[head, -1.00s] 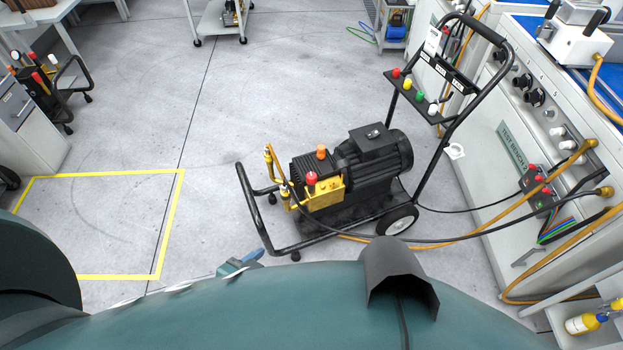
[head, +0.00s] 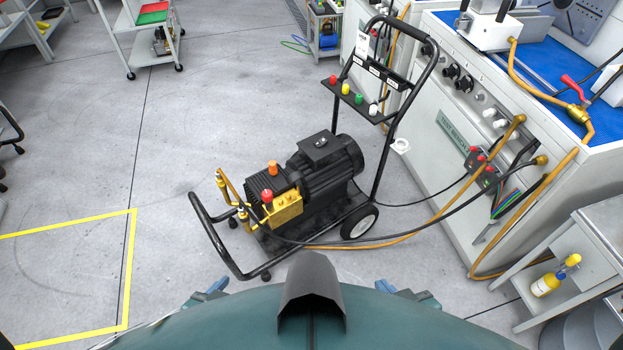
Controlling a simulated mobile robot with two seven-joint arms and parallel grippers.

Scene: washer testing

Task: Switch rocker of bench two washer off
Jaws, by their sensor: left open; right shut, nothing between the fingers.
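The pressure washer (head: 290,195) stands on a black wheeled cart frame in front of the test bench, with a black motor and a yellow pump head. A small switch (head: 320,142) sits on top of its motor box; it is too small to tell which way it is set. My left gripper (head: 207,292) and my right gripper (head: 408,293) show only in part at the bottom edge, behind my own body. Both are well short of the washer and touch nothing visible. My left gripper is open; my right is shut and empty.
The test bench (head: 450,160), with knobs, a red-button box (head: 482,167) and hoses, stands at right. A black cable and an orange hose (head: 400,238) run between bench and washer. A grey side cart (head: 575,255) stands lower right. The floor left of the washer is clear.

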